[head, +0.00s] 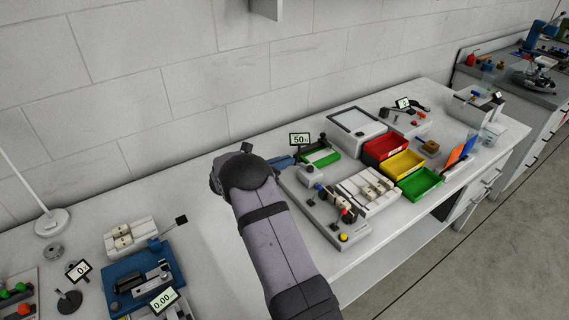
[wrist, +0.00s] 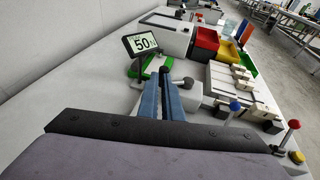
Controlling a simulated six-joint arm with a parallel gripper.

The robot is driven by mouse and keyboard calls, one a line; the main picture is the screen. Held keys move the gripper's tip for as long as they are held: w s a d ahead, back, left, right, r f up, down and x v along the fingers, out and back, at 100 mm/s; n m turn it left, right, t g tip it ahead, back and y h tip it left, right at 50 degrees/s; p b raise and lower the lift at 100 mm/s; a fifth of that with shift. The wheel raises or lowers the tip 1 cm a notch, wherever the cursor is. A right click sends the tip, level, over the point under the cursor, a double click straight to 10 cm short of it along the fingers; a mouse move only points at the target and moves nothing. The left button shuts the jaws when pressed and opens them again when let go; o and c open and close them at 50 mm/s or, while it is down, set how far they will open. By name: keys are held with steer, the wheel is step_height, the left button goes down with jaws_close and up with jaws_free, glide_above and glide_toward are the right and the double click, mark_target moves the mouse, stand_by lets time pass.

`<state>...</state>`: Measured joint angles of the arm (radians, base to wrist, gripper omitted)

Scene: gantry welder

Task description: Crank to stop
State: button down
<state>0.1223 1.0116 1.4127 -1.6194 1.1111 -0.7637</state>
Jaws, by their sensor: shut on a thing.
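A green device (head: 321,157) stands on the bench, with a small display (head: 300,140) behind it reading about 50. In the wrist view the green device (wrist: 150,66) lies just beyond my fingertips, and the display (wrist: 143,43) also reads 50. My gripper (head: 296,159), with long blue fingers, reaches in from the left at the device. In the wrist view my gripper (wrist: 163,74) is shut on a small dark part at the device, seemingly the crank handle. The fingers hide most of that part, so its angle cannot be told.
Right of the device are a white box (head: 356,128) and red (head: 386,148), yellow (head: 402,165) and green (head: 419,184) bins. A grey panel with levers (head: 325,212) stands close in front. The bench left of my arm is partly clear, near a blue fixture (head: 145,276).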

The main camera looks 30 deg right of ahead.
steer(key=shift+w+d+r, duration=0.1)
steer(key=shift+d+r, duration=0.05)
steer(key=shift+r, duration=0.15)
steer(key=shift+a+f, duration=0.15)
steer(key=shift+a, duration=0.45)
steer(key=w+f+b+v, duration=0.1)
steer(key=b+v, duration=0.2)
steer(key=v, duration=0.9)
steer(key=shift+a, duration=0.7)
